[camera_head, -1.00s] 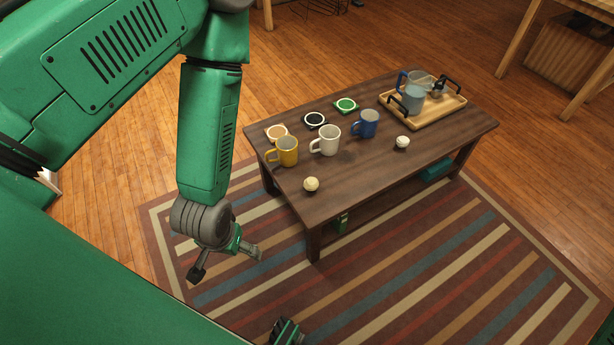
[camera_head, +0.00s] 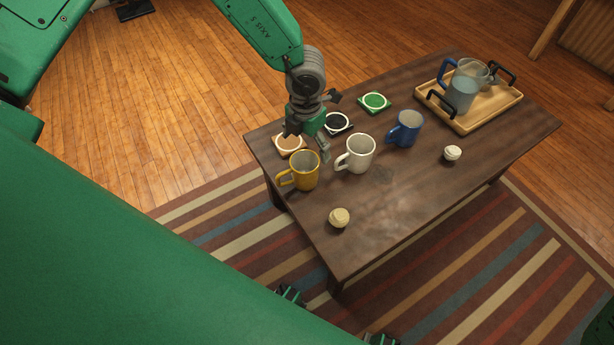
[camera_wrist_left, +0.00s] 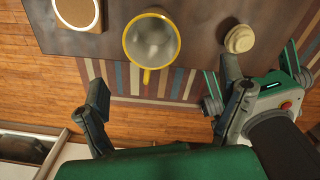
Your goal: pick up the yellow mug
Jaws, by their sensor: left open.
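The yellow mug (camera_head: 305,173) stands upright near the left end of the dark wooden table (camera_head: 400,205), its handle toward the left in the head view. The wrist view shows its yellow rim, pale inside and handle (camera_wrist_left: 146,76) from above. My left gripper (camera_head: 307,145) is open and empty, above the table just behind the mug in the head view. In the wrist view its fingers (camera_wrist_left: 165,85) are spread wide, with the mug beyond the tips, apart from both. I do not make out my right gripper.
A white mug (camera_head: 358,154) and a blue mug (camera_head: 406,129) stand to the right. Tan (camera_head: 290,144), black (camera_head: 338,124) and green (camera_head: 374,102) coasters lie behind. A cream ball-like item (camera_head: 339,218) and a white one (camera_head: 453,153) lie in front.

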